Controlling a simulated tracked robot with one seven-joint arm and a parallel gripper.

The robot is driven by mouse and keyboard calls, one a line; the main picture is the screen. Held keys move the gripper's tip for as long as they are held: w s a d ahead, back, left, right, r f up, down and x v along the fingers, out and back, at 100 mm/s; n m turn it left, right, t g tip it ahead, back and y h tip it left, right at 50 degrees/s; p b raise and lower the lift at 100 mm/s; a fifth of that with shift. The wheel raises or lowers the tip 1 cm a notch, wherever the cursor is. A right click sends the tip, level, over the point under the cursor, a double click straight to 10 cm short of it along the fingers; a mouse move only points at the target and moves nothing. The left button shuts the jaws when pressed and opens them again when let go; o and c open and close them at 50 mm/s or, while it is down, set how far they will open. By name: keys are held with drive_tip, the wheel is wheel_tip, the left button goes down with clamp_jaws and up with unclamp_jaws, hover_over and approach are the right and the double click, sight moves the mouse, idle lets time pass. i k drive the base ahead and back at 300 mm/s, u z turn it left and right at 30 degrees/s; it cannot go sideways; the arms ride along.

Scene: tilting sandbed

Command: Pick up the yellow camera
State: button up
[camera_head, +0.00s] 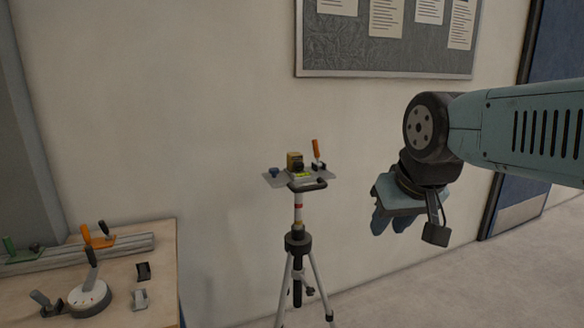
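The yellow camera (295,161) is a small yellow and dark box. It sits on the small grey plate (271,180) on top of a tripod (298,241), in the middle of the view. An orange-handled clamp (317,152) stands on the plate just right of the camera. My gripper (391,224) hangs to the right of the tripod, pointing down and apart from the camera. Its fingers are blue-grey and seen partly from behind, so the gap between them is unclear. I see nothing held in it.
A wooden workbench (198,311) stands at the lower left with a metal rail (130,246), several coloured-handled clamps and a round base with a lever (89,298). A notice board (385,52) hangs on the wall behind. A blue door (553,110) is at the right. Floor is clear right of the tripod.

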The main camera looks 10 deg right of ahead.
sight(294, 159)
drive_tip(key=k, duration=1.1)
drive_tip(key=u, duration=0.75)
drive_tip(key=i, duration=1)
drive_tip(key=u, duration=0.45)
drive_tip(key=i, duration=1.25)
drive_tip(key=z, duration=0.55)
